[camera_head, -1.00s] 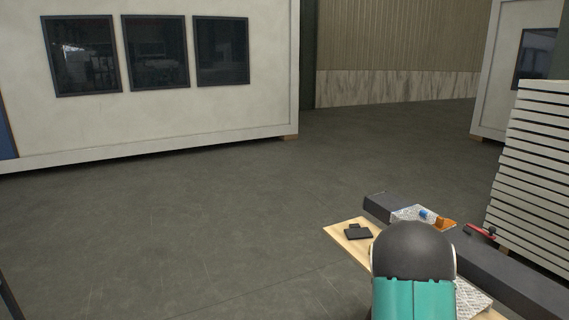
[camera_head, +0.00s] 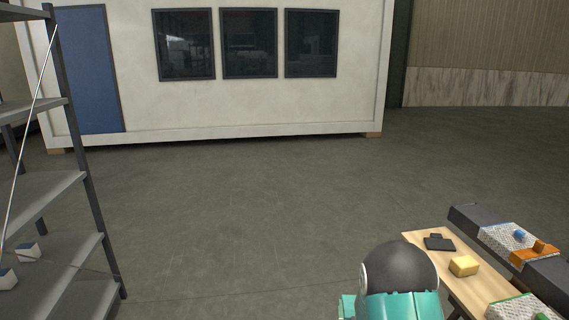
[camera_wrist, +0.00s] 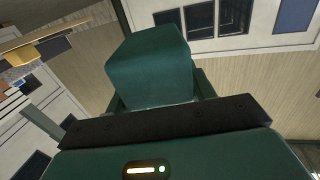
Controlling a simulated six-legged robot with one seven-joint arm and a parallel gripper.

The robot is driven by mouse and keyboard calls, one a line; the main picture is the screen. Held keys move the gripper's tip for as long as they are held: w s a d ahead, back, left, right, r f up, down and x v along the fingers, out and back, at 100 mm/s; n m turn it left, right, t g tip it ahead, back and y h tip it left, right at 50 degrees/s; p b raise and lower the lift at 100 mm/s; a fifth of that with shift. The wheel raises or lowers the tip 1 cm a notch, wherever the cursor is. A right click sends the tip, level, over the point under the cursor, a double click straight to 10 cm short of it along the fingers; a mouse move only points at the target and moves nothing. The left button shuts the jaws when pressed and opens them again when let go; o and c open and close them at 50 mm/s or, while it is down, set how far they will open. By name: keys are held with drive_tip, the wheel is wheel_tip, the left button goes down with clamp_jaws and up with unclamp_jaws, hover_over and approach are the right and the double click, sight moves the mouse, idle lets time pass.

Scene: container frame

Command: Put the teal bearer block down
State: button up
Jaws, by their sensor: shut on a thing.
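The teal bearer block (camera_wrist: 150,65) shows dark green in the wrist view, filling the upper middle. My gripper (camera_wrist: 158,98) is shut on it and holds it clear of any surface. The block hides most of the jaws, so little of the fingers shows. In the head view neither the block nor my gripper can be made out; my own teal and black arm part stands at the bottom right.
A grey shelf rack (camera_head: 88,180) stands at left with small white blocks (camera_head: 27,252) on its lower shelves. At right, a wooden table (camera_head: 412,238) carries a dark item (camera_head: 440,243) and a yellow block (camera_head: 463,265). Open floor (camera_head: 240,220) lies between.

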drive_tip(key=shift+n+y, duration=0.5)
drive_tip(key=shift+y, duration=0.3)
drive_tip(key=shift+w+a+f, duration=0.1)
drive_tip(key=shift+a+f, duration=0.8)
drive_tip(key=shift+a, duration=0.2)
drive_tip(key=shift+a+f, duration=0.9)
drive_tip(key=shift+a, duration=0.2)
drive_tip(key=shift+w+r, duration=0.2)
drive_tip(key=shift+r, duration=0.4)
drive_tip(key=shift+w+r, duration=0.15)
drive_tip(key=shift+r, duration=0.4)
